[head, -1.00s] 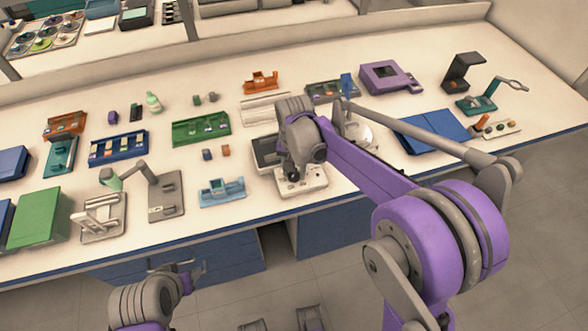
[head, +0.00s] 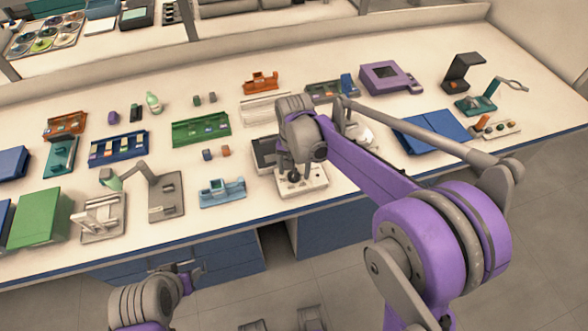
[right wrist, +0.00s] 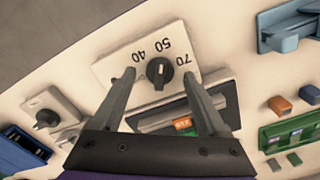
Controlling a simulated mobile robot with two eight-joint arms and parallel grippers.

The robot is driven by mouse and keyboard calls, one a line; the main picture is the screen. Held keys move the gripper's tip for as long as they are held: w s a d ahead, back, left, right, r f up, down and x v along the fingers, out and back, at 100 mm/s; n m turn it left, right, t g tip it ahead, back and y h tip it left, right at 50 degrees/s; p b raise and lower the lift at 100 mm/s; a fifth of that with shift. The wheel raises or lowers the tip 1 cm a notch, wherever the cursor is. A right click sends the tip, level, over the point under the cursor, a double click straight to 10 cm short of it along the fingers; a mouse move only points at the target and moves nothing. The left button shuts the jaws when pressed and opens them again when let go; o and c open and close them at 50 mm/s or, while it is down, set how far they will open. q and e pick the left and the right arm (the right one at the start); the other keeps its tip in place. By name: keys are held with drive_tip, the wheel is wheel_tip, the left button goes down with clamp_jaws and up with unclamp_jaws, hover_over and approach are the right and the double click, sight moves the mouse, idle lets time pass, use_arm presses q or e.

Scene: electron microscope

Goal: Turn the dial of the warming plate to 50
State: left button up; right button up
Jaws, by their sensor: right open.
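The warming plate (head: 316,181) stands near the front edge of the bench, with a white front panel (right wrist: 112,68) and a dark heating surface. Its black dial (right wrist: 160,72) sits on that panel, with the printed numbers 40, 50 and 70 around it. I cannot tell for sure which number the dial's mark points at. My right gripper (right wrist: 159,74) is open over the panel, one finger on each side of the dial, with gaps showing between fingers and dial. In the head view the right arm partly hides the plate. My left gripper (head: 192,271) is low, in front of the bench, away from the plate.
A light blue holder (head: 222,191) stands left of the plate, and two small blocks (head: 217,153) lie behind it. A green rack (head: 201,129) is farther back. A blue folder-like item (head: 432,131) lies to the right. The bench's front edge is close to the plate.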

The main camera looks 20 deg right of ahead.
sight(295, 173)
wheel_tip(295, 173, up, 10)
drive_tip(key=p, duration=0.1)
drive_tip(key=shift+r, duration=0.15)
idle(0.4)
drive_tip(key=s+d+n+t+p, duration=0.2)
drive_tip(key=s+p, duration=0.1)
drive_tip(key=s, duration=0.7)
drive_tip(key=s+d+n+t+p, duration=0.2)
drive_tip(key=s+n+t+p, duration=0.1)
drive_tip(key=s, duration=0.8)
drive_tip(key=shift+d+n, duration=0.3)
drive_tip(key=shift+d, duration=0.05)
